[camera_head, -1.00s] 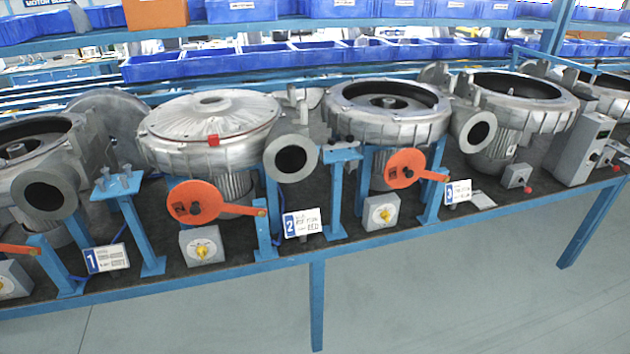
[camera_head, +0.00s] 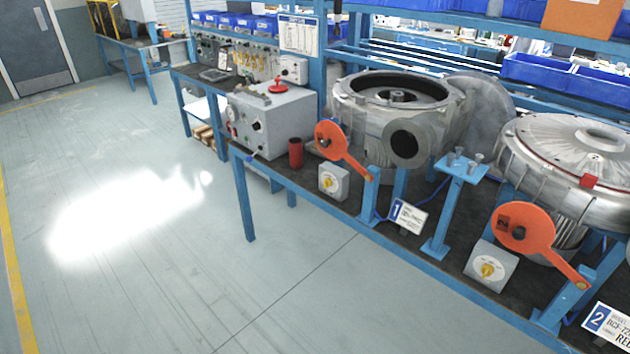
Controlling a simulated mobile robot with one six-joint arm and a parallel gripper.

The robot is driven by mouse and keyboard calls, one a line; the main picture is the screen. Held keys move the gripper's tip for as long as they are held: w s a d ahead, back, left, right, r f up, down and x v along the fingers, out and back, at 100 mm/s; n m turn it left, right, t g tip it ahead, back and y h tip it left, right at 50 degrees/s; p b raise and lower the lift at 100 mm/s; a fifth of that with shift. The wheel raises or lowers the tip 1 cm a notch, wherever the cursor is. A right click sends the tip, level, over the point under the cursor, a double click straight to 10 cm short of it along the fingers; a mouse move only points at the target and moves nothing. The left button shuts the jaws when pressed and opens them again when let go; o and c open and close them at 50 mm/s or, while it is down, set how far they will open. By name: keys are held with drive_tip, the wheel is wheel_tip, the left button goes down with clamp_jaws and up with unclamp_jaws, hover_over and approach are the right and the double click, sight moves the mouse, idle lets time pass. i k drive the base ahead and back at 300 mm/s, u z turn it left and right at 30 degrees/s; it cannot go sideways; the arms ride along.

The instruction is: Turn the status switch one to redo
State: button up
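A small grey switch box with a yellow knob (camera_head: 333,181) sits on the bench's front edge, left of the sign marked 1 (camera_head: 407,215). This appears to be status switch one. The lettering around its knob is too small to read. A second like box with a yellow knob (camera_head: 490,267) sits further right, left of the sign marked 2 (camera_head: 608,322). My gripper is not in view.
An orange lever (camera_head: 341,147) stands just above the first switch box, with a blower (camera_head: 398,100) behind. A red cylinder (camera_head: 296,152) and grey control box (camera_head: 270,121) stand to the left. The floor (camera_head: 150,290) before the bench is clear.

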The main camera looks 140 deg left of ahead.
sight(328, 182)
drive_tip(key=z, duration=0.2)
drive_tip(key=k, duration=0.2)
drive_tip(key=u, duration=2.95)
drive_tip(key=k, duration=0.25)
drive_tip(key=u, duration=1.45)
drive_tip(key=i, duration=0.55)
